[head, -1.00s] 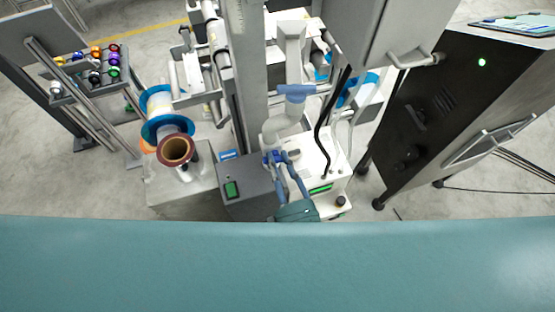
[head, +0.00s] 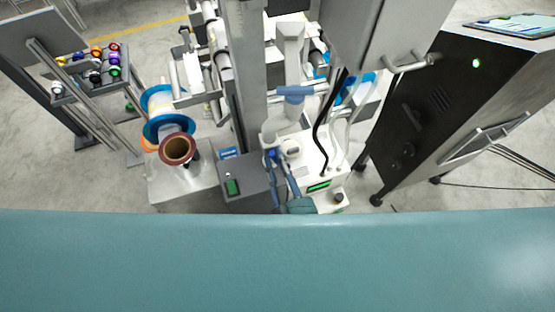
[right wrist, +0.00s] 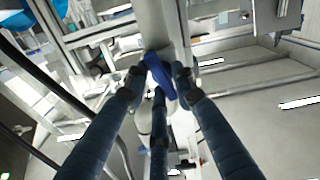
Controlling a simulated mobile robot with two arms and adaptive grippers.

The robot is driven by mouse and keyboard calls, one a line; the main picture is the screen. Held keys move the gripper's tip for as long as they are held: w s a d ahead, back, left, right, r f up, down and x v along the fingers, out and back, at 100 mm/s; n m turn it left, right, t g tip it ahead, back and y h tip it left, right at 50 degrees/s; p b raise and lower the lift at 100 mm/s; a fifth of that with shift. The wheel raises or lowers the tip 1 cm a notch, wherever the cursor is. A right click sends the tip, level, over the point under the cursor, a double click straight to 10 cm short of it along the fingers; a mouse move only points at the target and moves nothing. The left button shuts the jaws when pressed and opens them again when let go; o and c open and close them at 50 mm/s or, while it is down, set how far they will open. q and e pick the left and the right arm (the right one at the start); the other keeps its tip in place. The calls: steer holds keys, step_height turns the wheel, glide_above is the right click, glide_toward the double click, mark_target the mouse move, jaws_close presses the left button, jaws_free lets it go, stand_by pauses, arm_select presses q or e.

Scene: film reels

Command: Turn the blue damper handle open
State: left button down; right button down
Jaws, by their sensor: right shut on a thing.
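The blue damper handle (head: 271,153) sits low on a light grey duct pipe (head: 290,112) in the middle of the head view. In the right wrist view the handle (right wrist: 160,72) is a dark blue lever lying slantwise against the pipe. My right gripper (head: 276,162) reaches up to it from the near side. In the right wrist view the fingertips of this gripper (right wrist: 157,80) are closed on the handle from both sides. The fingers hide part of the handle, and its exact angle is hard to tell. My left gripper is not in view.
A white machine box with a green display (head: 319,187) stands just right of my gripper. A grey box with a green button (head: 232,187) is on the left. Film reels (head: 177,149) stand farther left. A black cabinet (head: 425,110) stands at the right, with bare floor around it.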

steer(key=shift+w+d+r+m, duration=0.1)
steer(key=shift+m, duration=0.6)
steer(key=shift+w+d+r+m, duration=0.1)
steer(key=shift+m, duration=0.6)
steer(key=c, duration=1.8)
jaws_free()
steer(key=shift+o, duration=1.2)
steer(key=shift+f, duration=0.2)
steer(key=v, duration=1.2)
